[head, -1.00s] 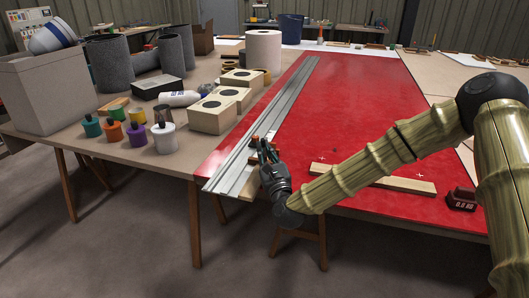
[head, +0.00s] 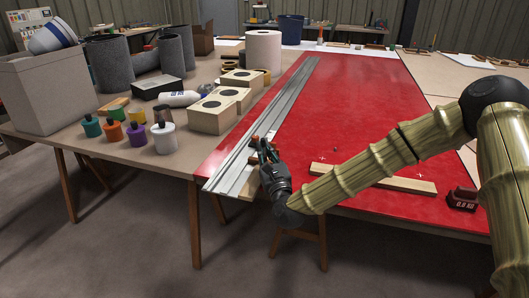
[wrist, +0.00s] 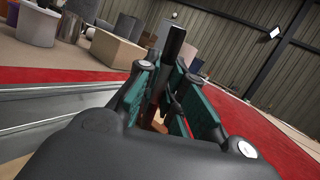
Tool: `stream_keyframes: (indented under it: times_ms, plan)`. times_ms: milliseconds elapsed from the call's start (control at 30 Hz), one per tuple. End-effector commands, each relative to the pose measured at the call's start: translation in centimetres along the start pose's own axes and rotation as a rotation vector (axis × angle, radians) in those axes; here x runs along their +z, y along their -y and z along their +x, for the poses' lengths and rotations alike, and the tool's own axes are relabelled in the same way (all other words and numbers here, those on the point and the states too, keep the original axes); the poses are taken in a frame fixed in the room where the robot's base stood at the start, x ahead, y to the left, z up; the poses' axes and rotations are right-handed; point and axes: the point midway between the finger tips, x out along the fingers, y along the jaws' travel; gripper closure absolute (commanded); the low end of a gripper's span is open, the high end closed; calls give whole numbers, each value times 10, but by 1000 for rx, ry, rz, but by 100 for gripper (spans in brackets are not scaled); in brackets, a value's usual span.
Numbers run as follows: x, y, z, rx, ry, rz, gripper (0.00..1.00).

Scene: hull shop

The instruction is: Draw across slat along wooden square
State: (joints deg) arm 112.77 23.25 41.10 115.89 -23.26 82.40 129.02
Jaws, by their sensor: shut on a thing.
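My gripper (head: 266,152) is low over the near end of the silver metal rails, at the left edge of the red sheet (head: 340,110). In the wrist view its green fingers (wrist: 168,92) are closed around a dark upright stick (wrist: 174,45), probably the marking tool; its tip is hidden. A small orange-brown piece (head: 255,140) shows beside the fingertips; I cannot tell whether it is the wooden square. A pale wooden piece (head: 246,196) shows by the rails' near end, partly behind my gripper. A longer pale wooden strip (head: 402,184) lies on the sheet to the right.
Long silver rails (head: 285,95) run away along the sheet. A dark red 0.8 kg weight (head: 462,199) sits at the right front. Wooden boxes (head: 213,112), colored bottles (head: 137,134) and grey cylinders (head: 104,65) crowd the left side.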

Motion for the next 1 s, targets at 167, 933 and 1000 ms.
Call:
stream_keyframes:
  times_ms: [167,933,1000]
  plan:
    - [-1,0,0,0,-1,0,100]
    - [-1,-10,6,0,-1,1,100]
    - [-1,-10,7,0,-1,0,100]
